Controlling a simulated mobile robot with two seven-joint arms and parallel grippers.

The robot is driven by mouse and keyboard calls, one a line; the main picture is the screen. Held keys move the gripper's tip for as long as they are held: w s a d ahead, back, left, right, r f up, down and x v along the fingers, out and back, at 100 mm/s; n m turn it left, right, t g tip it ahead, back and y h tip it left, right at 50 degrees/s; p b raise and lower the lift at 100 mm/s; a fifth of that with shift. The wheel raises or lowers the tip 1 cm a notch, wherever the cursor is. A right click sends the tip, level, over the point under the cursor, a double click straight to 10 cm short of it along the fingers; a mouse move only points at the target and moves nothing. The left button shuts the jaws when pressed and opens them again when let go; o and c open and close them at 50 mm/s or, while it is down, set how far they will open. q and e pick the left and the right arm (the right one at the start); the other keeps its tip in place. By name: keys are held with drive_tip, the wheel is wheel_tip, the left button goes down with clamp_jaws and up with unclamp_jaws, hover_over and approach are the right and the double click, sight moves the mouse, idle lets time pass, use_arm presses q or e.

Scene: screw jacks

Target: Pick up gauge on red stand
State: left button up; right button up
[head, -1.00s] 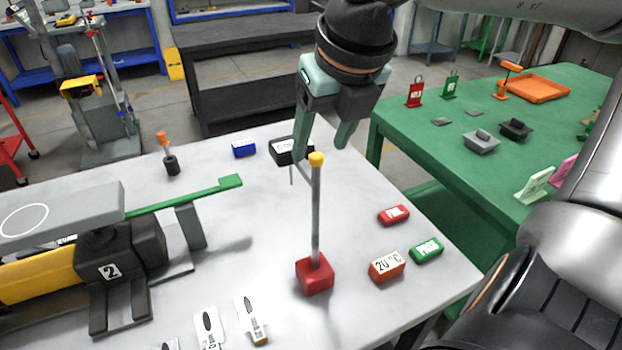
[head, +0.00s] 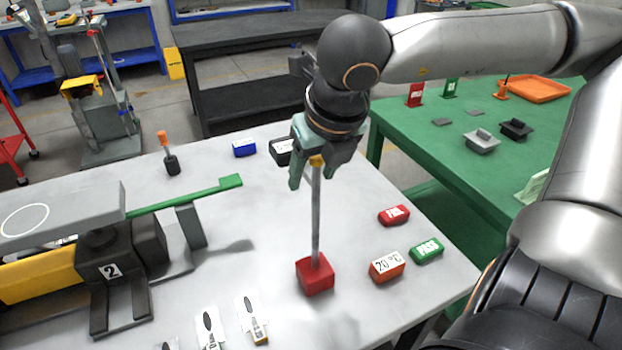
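The red stand (head: 315,275) is upright on the grey-white table, with a red block base, a thin grey post (head: 316,215) and a yellow knob (head: 316,161) on top. My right gripper (head: 314,178) is above the table at the post's top. Its two green-grey fingers are apart, one on each side of the knob and upper post in the picture. I cannot tell whether they touch it. A dark block with a white label (head: 281,150) shows just behind the left finger; I cannot tell whether it is joined to the stand. My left gripper is out of view.
Red (head: 394,215), green (head: 427,251) and orange "20 °C" (head: 387,267) blocks stand right of the base. A jack marked 2 (head: 110,268) fills the table's left. White-labelled tools (head: 252,320) lie in front. A green table (head: 430,170) stands at right.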

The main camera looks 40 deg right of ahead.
clamp_jaws()
idle(1.1)
drive_tip(key=shift+w+r, duration=0.2)
drive_tip(key=shift+r, duration=0.05)
